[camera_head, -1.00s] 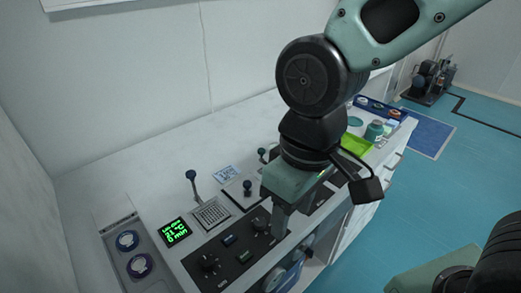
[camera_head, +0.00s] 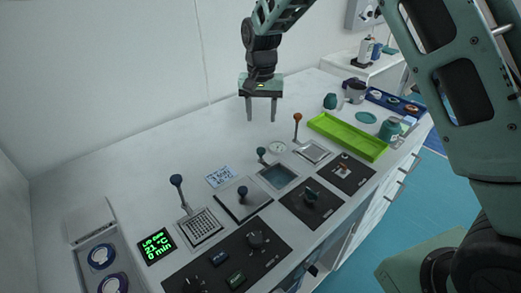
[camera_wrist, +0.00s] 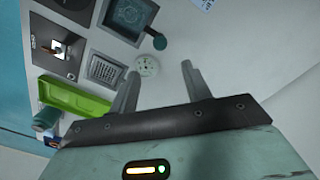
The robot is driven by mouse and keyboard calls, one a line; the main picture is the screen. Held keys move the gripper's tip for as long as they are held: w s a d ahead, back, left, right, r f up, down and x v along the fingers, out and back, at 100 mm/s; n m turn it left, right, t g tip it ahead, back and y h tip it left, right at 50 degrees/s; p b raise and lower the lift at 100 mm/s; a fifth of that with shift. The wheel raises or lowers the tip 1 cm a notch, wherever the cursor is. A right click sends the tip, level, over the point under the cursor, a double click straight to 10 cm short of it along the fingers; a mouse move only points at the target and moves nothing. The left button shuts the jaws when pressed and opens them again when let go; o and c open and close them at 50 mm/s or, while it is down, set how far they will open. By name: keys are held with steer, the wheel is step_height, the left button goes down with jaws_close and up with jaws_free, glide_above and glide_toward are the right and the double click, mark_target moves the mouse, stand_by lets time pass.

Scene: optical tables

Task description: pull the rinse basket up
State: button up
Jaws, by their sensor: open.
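Several handled wells sit in the white counter, and I see no label that tells which is the rinse basket. At left, a perforated basket (camera_head: 200,226) has an upright rod with a dark blue knob (camera_head: 176,179). In the middle, a bluish square well (camera_head: 278,177) has a short handle with a teal knob (camera_head: 262,152). The same well (camera_wrist: 130,14) and knob (camera_wrist: 159,42) show in the wrist view. At right, a grated well (camera_head: 314,152) has a rod with an orange knob (camera_head: 297,117). My gripper (camera_head: 261,116) is open, empty, fingers down, above the counter's back part, apart from every handle.
A lime-green tray (camera_head: 348,137) lies right of the wells. A flat lid with a dark knob (camera_head: 243,203) and black control panels (camera_head: 228,262) are at the front. A small white round dial (camera_head: 277,147) is behind the wells.

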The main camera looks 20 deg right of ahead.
mark_target(261, 149)
step_height(261, 149, down, 14)
steer(key=shift+f+p, duration=0.1)
steer(key=shift+p, duration=1.1)
